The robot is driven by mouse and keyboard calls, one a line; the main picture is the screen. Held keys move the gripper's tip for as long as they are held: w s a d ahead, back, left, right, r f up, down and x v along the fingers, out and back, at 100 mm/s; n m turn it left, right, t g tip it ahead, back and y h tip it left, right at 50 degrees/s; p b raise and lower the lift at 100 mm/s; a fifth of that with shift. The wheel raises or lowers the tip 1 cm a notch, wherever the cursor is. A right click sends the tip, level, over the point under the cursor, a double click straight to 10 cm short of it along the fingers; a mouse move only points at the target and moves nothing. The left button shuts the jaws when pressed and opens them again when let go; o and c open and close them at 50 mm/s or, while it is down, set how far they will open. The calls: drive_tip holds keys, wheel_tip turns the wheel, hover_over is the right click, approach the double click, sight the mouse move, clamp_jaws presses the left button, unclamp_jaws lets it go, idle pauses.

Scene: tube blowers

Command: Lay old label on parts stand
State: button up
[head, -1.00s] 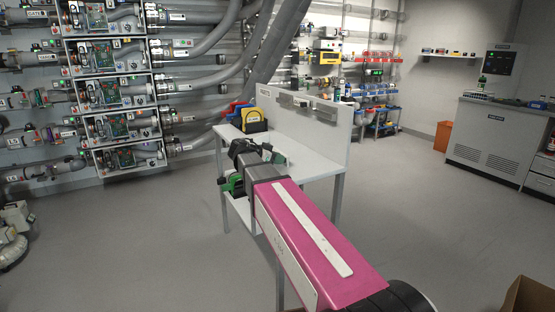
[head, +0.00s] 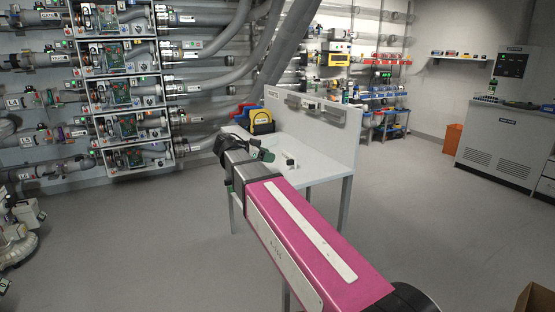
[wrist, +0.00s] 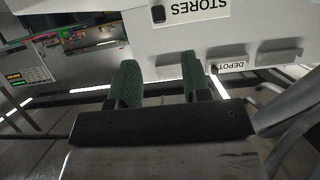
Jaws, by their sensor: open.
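The parts stand appears to be the pale table (head: 325,168) with an upright back panel. A small white piece with a dark spot (head: 288,163) rests on its top, just right of my gripper. The wrist view is upside down and shows a white label reading STORES (wrist: 200,10), with a black block at one end, against the pale stand. This seems to be the same piece, likely the old label. My gripper (head: 250,150) is over the stand's left part. Its green fingers are apart with nothing between them (wrist: 157,85).
The back panel (head: 310,125) carries grey holders and a DEPOT plate (wrist: 231,66). Yellow (head: 262,118), red and blue cases stand at the table's far left end. Pipes and circuit racks (head: 125,95) line the left wall. Floor around the stand is open.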

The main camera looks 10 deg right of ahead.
drive_tip(key=shift+v, duration=1.6)
